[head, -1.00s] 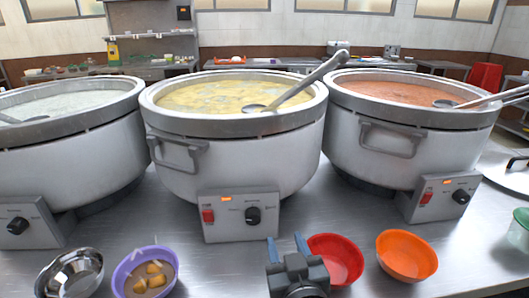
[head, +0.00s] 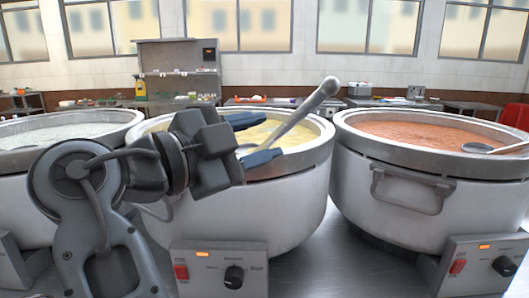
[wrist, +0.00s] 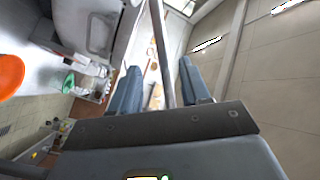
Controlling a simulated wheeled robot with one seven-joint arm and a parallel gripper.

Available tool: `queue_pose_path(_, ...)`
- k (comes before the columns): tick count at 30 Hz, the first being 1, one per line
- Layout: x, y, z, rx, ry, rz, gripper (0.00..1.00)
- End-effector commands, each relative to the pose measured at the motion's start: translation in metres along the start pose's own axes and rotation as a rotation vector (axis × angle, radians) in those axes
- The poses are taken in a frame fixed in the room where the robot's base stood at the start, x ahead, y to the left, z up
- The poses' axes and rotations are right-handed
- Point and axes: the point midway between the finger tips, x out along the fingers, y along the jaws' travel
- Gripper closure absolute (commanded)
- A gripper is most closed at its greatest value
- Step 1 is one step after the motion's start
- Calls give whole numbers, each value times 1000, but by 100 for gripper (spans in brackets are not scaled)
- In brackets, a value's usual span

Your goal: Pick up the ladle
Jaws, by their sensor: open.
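A grey ladle (head: 305,113) leans in the middle pot (head: 290,205), which holds yellow congee (head: 285,133). Its handle rises to the upper right past the rim, and its bowl is largely hidden behind my gripper. My gripper (head: 257,138) is open over the middle pot, its two blue fingers pointing at the handle. In the wrist view the ladle handle (wrist: 160,45) runs between the two open fingers of my gripper (wrist: 160,75). I cannot tell whether either finger touches it.
The right pot (head: 400,210) holds red-orange congee and another ladle (head: 480,148). The left pot (head: 20,195) holds pale congee, partly hidden behind my arm. Control boxes (head: 220,270) jut out at the pots' fronts. An orange bowl (wrist: 10,75) shows in the wrist view.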

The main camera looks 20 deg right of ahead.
Motion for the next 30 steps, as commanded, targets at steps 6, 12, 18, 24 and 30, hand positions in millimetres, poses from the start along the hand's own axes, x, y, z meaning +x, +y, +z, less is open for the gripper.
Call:
queue_pose_path(6, 12, -3, -5, 22, 9, 17, 54)
queue_pose_path(12, 31, -5, -6, 20, 8, 15, 54)
queue_pose_path(18, 60, -6, -10, 19, 9, 15, 54)
queue_pose_path(24, 75, -5, -9, 20, 7, 13, 54)
queue_pose_path(30, 76, -4, -8, 19, 7, 13, 54)
